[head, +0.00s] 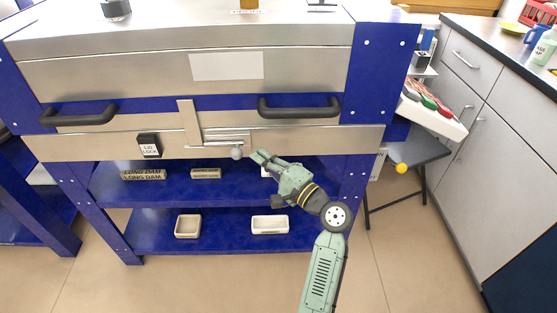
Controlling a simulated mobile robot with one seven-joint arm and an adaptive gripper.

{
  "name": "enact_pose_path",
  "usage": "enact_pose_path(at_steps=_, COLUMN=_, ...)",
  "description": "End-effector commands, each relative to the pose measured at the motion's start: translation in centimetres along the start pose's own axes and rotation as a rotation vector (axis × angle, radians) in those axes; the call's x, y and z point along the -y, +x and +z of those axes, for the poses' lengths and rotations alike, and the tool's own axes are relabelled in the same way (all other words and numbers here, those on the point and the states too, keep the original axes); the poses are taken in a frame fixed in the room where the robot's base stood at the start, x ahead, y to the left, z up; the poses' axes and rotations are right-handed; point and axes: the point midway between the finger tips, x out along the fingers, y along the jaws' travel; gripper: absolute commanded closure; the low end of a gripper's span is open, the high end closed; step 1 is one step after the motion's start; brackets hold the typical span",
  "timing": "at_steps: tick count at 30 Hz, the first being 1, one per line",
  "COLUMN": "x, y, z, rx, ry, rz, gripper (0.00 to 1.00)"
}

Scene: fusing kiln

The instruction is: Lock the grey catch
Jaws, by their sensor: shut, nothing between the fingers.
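The grey catch (227,136) is a set of horizontal metal bars on the front of the kiln, below the lid, with a grey ball knob (236,153) hanging at its lower edge. An upright metal strip (187,121) stands at its left end. My gripper (256,154) is just right of the knob, its fingers pointing left towards it. It is shut and empty. A small gap seems to separate the fingertips from the knob, but I cannot tell the depth. A dark "LID LOCK" plate (149,146) is left of the catch.
Two dark handles (300,106) (80,117) stick out from the kiln lid above. The blue shelves (225,237) below hold several small blocks and dishes. A stool (418,152) and grey cabinets (510,110) stand to the right. The floor in front is clear.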

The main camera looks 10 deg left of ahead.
Motion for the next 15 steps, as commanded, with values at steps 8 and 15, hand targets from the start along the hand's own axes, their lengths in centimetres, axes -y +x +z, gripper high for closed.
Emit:
enact_pose_path(at_steps=8, x=0.01, y=0.85, z=0.9, rx=0.001, ry=0.0, rz=-0.001, gripper=1.0)
enact_pose_path(at_steps=15, x=-0.02, y=0.86, z=0.92, rx=0.001, ry=0.0, rz=0.0, gripper=1.0)
